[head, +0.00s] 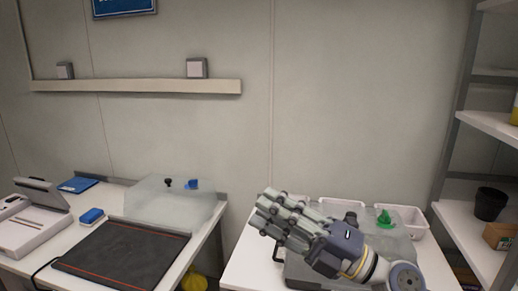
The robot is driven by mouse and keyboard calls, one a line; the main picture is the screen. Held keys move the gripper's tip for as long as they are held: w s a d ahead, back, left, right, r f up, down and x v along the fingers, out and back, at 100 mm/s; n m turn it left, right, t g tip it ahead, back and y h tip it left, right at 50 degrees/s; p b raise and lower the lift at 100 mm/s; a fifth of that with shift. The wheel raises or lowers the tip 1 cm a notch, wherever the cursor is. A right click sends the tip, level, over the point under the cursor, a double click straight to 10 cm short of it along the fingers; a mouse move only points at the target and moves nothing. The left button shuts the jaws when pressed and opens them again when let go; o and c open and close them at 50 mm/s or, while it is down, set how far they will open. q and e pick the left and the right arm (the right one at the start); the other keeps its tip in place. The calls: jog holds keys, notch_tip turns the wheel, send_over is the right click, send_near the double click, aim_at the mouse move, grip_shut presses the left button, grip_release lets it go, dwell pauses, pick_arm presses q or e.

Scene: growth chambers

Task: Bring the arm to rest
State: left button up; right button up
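My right gripper (275,217) is raised in front of the right-hand table (244,262), its arm coming in from the lower right and its fingers pointing up and left. No object shows in its fingers, and the angle does not show whether they are apart or closed. It hides part of the table and the things behind it. My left gripper is not in the head view.
White bins (405,220) and a green-topped item (384,217) stand behind my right gripper. Shelves (470,235) with a black pot (490,204) stand at right.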

jog(key=w+d+f+m+t+h, duration=0.2)
jog(key=d+m+t+h, duration=0.35)
jog(key=m, duration=0.35)
jog(key=w+d+f+m+t+h, duration=0.25)
jog(key=d+m+t+h, duration=0.35)
jog(key=m, duration=0.4)
jog(key=s+d+f+m+g+h, duration=0.25)
jog(key=d+f+m+h, duration=0.2)
jog(key=f, duration=0.55)
jog(key=s+d+f+m+g+h, duration=0.25)
jog(key=f+m+h, duration=0.25)
jog(key=f, duration=0.4)
jog(key=s+f+m+g+y, duration=0.1)
jog(key=s+f+m+g, duration=0.2)
jog(key=s+f+g, duration=1.4)
jog(key=s+f+t, duration=0.1)
jog(key=s+f, duration=0.2)
jog(key=f, duration=0.7)
jog(key=s+f+t, duration=0.1)
jog(key=s+f, duration=0.2)
jog(key=f, duration=0.7)
jog(key=s+f+t, duration=0.2)
jog(key=s+f, duration=0.1)
jog(key=f, duration=0.6)
jog(key=s+d+f+g, duration=0.1)
jog(key=s+d+f, duration=0.1)
jog(key=s+f, duration=1.3)
jog(key=shift+s+d+n, duration=0.35)
jog(key=shift+s+n, duration=0.1)
jog(key=shift+s, duration=0.05)
